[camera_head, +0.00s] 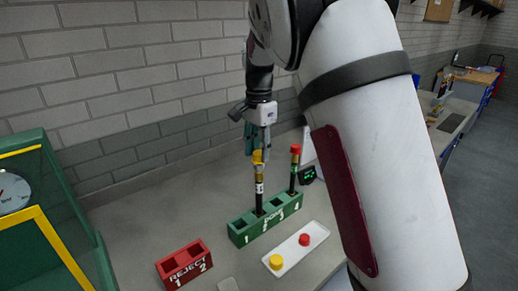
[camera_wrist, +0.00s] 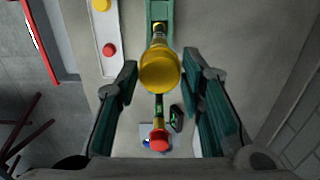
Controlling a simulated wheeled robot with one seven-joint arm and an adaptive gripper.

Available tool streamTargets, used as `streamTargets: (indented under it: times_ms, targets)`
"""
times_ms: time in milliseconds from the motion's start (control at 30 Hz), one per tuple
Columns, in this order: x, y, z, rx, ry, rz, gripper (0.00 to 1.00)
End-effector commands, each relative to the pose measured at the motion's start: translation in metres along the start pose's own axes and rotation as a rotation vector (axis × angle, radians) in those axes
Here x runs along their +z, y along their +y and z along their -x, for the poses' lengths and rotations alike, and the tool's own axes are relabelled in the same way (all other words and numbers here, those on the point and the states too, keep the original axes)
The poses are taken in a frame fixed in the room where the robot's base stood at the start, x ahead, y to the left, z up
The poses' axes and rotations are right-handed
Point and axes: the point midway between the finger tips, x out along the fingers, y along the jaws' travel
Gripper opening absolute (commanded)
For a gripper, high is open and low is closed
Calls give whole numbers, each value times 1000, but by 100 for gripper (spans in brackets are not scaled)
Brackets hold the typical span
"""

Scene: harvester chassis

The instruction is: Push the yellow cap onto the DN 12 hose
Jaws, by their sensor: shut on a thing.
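My gripper (camera_head: 257,150) points down over the green rack (camera_head: 239,238) and is shut on the yellow cap (camera_head: 257,157). In the wrist view the cap (camera_wrist: 159,72) is between the dark green fingers of my gripper (camera_wrist: 160,75). A black hose (camera_head: 259,197) with a white label and a brass-coloured end stands upright in the rack's second slot. The cap is in line with its top end; how far it sits on the hose cannot be told. The DN 12 marking is not readable.
Another black hose with a red cap (camera_head: 295,148) stands in the fourth slot. A white tray (camera_head: 290,254) holds a loose yellow cap (camera_head: 276,262) and red cap (camera_head: 304,240). The red REJECT box (camera_head: 184,265) is empty. A small dark display (camera_head: 307,174) stands behind the rack.

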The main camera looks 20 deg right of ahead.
Motion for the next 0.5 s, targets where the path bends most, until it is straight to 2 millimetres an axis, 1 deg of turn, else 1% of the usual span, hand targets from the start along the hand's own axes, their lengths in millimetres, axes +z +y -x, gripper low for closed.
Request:
streamTargets:
  times_ms: [233,500]
  targets:
    - [0,0,-1,0,0,0,27]
    - [0,0,-8,0,0,0,27]
